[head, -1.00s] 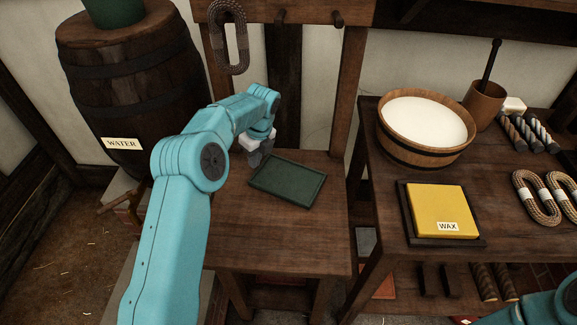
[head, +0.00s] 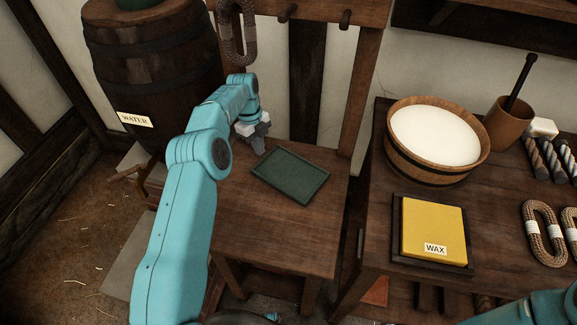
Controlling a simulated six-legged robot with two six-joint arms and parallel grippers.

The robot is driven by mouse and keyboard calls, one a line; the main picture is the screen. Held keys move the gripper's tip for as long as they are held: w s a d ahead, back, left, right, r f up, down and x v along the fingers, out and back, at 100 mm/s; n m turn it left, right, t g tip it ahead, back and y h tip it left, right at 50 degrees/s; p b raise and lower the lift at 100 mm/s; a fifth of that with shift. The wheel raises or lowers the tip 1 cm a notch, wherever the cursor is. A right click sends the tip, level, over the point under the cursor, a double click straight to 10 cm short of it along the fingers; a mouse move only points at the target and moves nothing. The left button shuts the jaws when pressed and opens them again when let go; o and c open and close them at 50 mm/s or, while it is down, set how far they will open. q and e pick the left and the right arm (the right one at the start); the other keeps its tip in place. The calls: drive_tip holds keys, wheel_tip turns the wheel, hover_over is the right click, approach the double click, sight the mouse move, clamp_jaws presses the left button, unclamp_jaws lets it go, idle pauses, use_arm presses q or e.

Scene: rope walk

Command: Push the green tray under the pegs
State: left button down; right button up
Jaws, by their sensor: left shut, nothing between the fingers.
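The green tray (head: 290,176) lies flat on the wooden table (head: 270,240), towards its back right. Two dark pegs (head: 288,12) and (head: 345,19) stick out from the wooden rail above the table's back. My left gripper (head: 259,150) is shut and empty, at the tray's back left corner. I cannot tell whether its fingertips touch the tray. My right arm shows only in part at the bottom right; its gripper is out of the picture.
A rope coil (head: 238,35) hangs at the rail's left. A water barrel (head: 155,70) stands left. The right bench holds a wooden tub (head: 400,160) of white stuff, a yellow wax block (head: 433,225) and rope coils (head: 543,230). The table's front is clear.

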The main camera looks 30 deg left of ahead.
use_arm(q)
drive_tip(key=p, duration=0.2)
approach(288, 176)
drive_tip(key=f, duration=0.5)
drive_tip(key=shift+d+f, duration=0.2)
drive_tip(key=shift+d, duration=0.05)
drive_tip(key=shift+d+f, duration=0.4)
drive_tip(key=shift+f, duration=0.35)
drive_tip(key=shift+a+f+b, duration=0.1)
drive_tip(key=shift+f+b, duration=0.05)
drive_tip(key=shift+b, duration=0.35)
drive_tip(key=shift+s, duration=0.15)
use_arm(e)
drive_tip(key=shift+s+r, duration=0.3)
drive_tip(key=shift+r, duration=0.3)
use_arm(q)
drive_tip(key=shift+f, duration=0.1)
